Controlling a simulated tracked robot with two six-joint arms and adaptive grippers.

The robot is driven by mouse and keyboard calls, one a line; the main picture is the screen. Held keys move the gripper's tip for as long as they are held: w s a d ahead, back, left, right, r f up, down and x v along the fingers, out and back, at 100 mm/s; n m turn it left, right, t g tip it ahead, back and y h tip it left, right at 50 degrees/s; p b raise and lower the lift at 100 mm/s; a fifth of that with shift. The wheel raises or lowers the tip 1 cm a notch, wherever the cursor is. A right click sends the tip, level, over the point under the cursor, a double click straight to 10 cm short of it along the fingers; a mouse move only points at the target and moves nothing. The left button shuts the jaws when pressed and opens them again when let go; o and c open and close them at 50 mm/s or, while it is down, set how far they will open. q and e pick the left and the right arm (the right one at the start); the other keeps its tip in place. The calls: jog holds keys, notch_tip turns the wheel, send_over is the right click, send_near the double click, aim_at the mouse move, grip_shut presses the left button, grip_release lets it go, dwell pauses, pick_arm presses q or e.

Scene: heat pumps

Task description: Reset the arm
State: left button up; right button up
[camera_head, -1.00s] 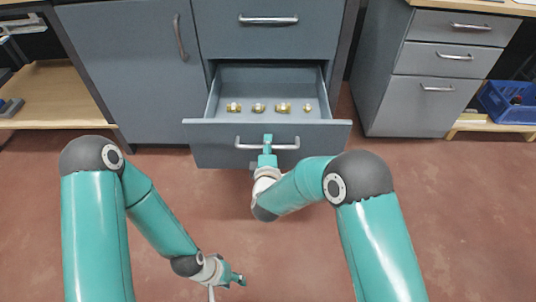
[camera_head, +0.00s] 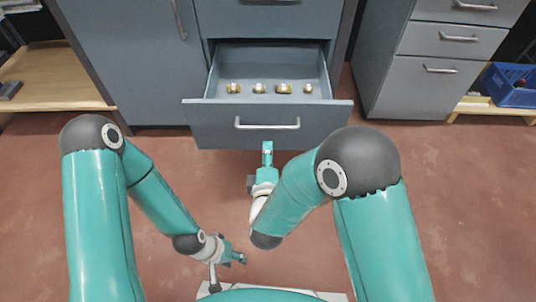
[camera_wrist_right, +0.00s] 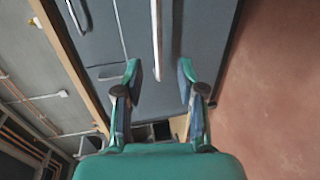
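My right gripper (camera_head: 267,150) is in front of the open drawer, just below its bar handle (camera_head: 267,123) and apart from it. In the right wrist view its two fingers (camera_wrist_right: 160,80) are spread with nothing between them, and the handle (camera_wrist_right: 156,40) shows beyond the fingertips. My left gripper (camera_head: 238,257) is low in the head view, over the floor, with nothing visible in it. Its fingers are too small to tell open from shut.
The open drawer (camera_head: 222,78) holds several brass fittings (camera_head: 283,88) in a row. Grey cabinets stand left and right. A blue crate (camera_head: 512,86) sits on a low wooden shelf at right. The red floor (camera_head: 460,210) in front is clear.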

dwell(0.3)
jog(key=w+d+f+m+g+h, duration=0.1)
jog(key=d+f+m+h, duration=0.15)
jog(key=d, duration=0.55)
jog(key=w+d+f+m+g+h, duration=0.1)
jog(key=w+d+f+h, duration=0.1)
jog(key=d+f, duration=0.35)
jog(key=s+d+f+m+g+y, duration=0.1)
jog(key=s+d+f+m+g, duration=0.25)
jog(key=d+f, duration=0.4)
jog(key=s+a+f+m+g+y, duration=0.25)
jog(key=s+m+g, duration=0.35)
jog(key=s, duration=0.5)
jog(key=s+a+f+m+g+y, duration=0.2)
jog(key=s+f+m+g+y, duration=0.2)
jog(key=s+m, duration=0.45)
notch_tip(320, 180, up, 32)
jog(key=s+p, duration=0.1)
jog(key=p, duration=3.1)
jog(key=shift+s+r, duration=0.2)
jog(key=shift+s, duration=0.15)
jog(key=shift+o, duration=0.3)
jog(key=shift+d+f+n+t, duration=0.1)
jog(key=shift+n+t, duration=0.15)
